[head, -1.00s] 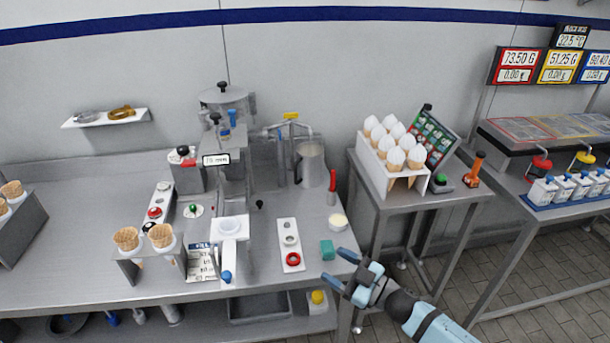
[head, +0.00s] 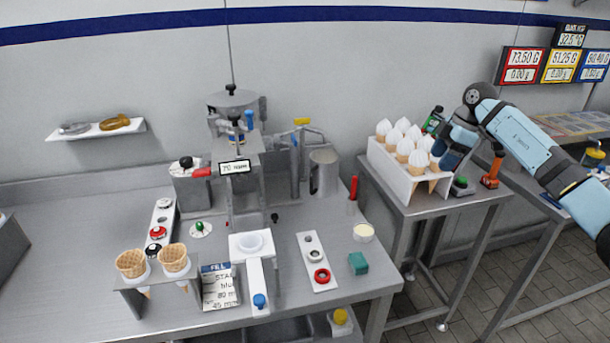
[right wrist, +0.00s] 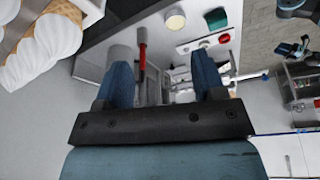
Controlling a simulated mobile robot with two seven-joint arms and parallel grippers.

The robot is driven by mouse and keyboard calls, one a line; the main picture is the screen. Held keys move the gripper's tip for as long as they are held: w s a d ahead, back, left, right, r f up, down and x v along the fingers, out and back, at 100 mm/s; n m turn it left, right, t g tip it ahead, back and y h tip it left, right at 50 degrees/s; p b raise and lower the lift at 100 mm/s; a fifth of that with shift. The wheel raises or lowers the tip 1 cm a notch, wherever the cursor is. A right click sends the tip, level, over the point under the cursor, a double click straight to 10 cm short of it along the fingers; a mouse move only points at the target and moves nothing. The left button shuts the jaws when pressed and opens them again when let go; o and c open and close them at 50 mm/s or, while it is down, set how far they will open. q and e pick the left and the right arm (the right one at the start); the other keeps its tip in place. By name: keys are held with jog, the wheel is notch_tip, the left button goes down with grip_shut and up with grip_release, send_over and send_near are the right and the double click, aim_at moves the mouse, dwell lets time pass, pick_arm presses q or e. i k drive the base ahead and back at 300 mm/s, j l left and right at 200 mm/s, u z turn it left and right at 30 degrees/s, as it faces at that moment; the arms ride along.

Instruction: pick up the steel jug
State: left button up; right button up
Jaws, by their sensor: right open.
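The steel jug (head: 324,172) stands upright at the back of the steel table, beside the tap pipes, its handle on the left. My left gripper does not show in the head view.
The white stand of filled cones (head: 398,165) is close beside my right gripper. A red-handled tool (head: 353,190) and a cream-filled cup (head: 363,232) stand right of the jug. A green block (head: 358,263) lies near the table's right edge. A gap separates the two tables.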

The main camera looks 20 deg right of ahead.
aim_at(321, 177)
jog(key=i+j, duration=0.8)
jog(key=j, duration=0.2)
